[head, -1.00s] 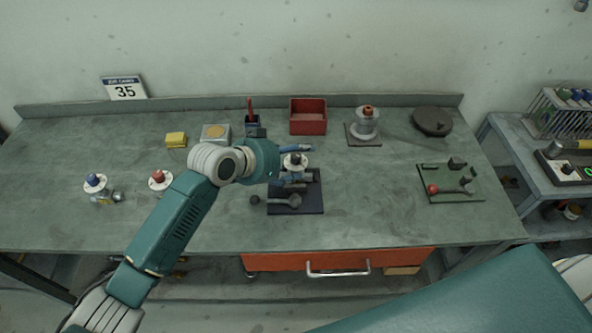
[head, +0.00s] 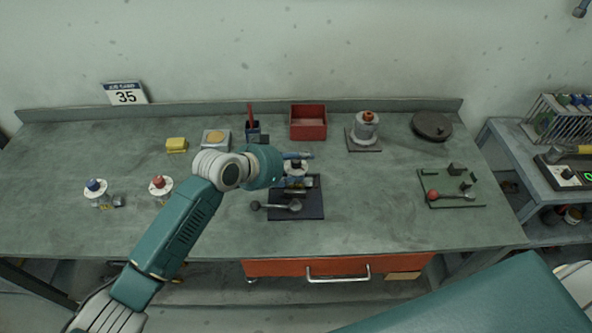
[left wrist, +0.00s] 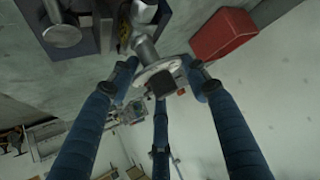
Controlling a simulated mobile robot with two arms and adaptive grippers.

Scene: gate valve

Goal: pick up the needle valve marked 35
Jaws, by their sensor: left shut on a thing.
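A valve with a black knob and a white round plate (head: 297,167) stands at the dark mat (head: 312,211) in the middle of the bench. My left gripper (head: 299,174) is shut on this valve, its blue fingers around the plate. In the left wrist view the fingers of the left gripper (left wrist: 160,74) surround the white plate (left wrist: 152,70), with a grey metal body beyond. I cannot read a number on it, nor tell if it is clear of the mat. A blue-knobbed valve (head: 96,188) and a red-knobbed valve (head: 160,185) stand at left. My right gripper is out of view.
A card reading 35 (head: 125,94) leans at the back left. A red bin (head: 308,122), a pen cup (head: 253,132) and a grey flanged part (head: 365,127) stand behind. The bench's front left is clear.

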